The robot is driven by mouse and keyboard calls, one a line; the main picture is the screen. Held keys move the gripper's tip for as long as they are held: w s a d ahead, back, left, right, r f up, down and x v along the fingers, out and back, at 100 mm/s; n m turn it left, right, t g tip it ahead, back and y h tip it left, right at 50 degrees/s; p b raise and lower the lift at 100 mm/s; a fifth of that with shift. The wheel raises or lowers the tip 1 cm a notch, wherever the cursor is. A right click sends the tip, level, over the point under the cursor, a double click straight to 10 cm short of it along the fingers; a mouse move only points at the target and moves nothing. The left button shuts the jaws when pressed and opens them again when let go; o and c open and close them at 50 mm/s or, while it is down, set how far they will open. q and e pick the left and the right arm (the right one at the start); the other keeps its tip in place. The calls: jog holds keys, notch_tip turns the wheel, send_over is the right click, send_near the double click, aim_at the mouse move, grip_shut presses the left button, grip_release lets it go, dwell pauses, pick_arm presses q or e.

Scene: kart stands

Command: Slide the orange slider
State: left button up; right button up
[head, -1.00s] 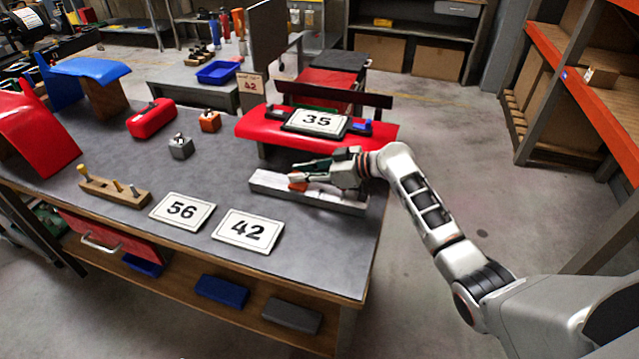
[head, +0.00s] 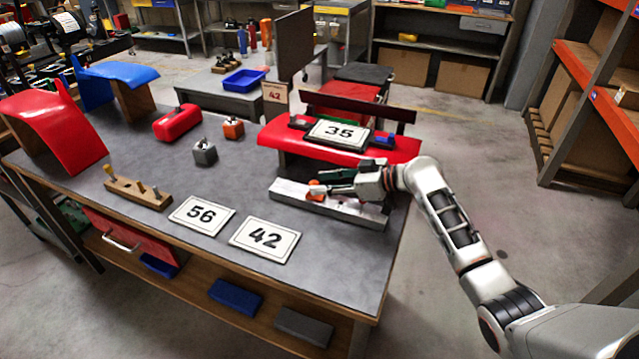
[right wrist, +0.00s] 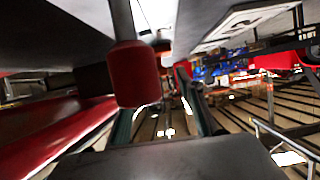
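The orange slider (head: 314,191) sits on a long pale grey rail (head: 352,211) near the table's right end, left of the rail's middle. My right gripper (head: 322,183) reaches in from the right, low over the rail, with its fingertips at the slider. Its two fingers stand apart. In the right wrist view the fingers (right wrist: 160,105) show a gap between them, and a rounded red-orange block, which looks like the slider (right wrist: 133,75), covers part of the left finger. I cannot tell whether a finger touches it. My left gripper is not in view.
A red panel (head: 400,150) with the sign 35 (head: 338,134) stands just behind the rail. Signs 56 (head: 202,215) and 42 (head: 265,240) lie to the left. A wooden peg block (head: 138,193) lies farther left. Bare grey tabletop lies between.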

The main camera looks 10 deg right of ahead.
jog(key=v, duration=1)
jog(key=shift+s+d, duration=0.1)
